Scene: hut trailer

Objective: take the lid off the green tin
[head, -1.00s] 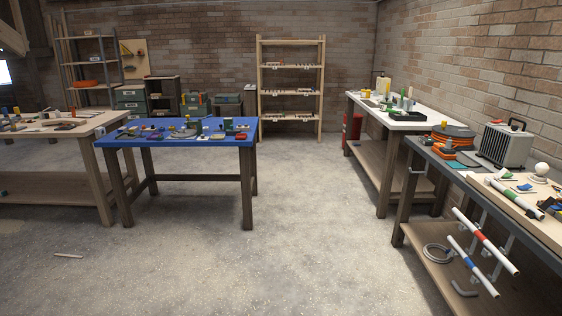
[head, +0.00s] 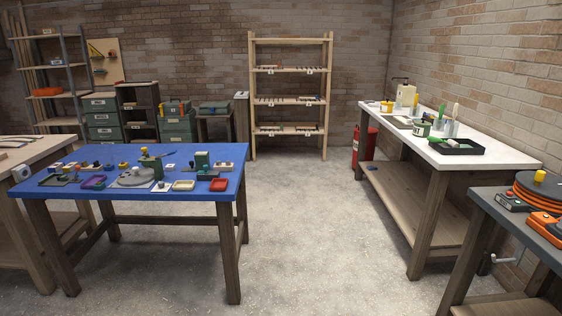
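A small green tin (head: 422,129) appears to stand on the white-topped table (head: 492,158) at the right. It is too far off to tell how its lid sits. A yellow tin (head: 387,106) stands farther back on the same table. Neither of my grippers is in view.
The blue table (head: 110,192) with several small parts stands at the left. A grey bench (head: 510,212) with an orange cable reel (head: 545,192) is at the near right. A red extinguisher (head: 366,143) and a wooden shelf (head: 290,95) stand at the back. The middle floor is clear.

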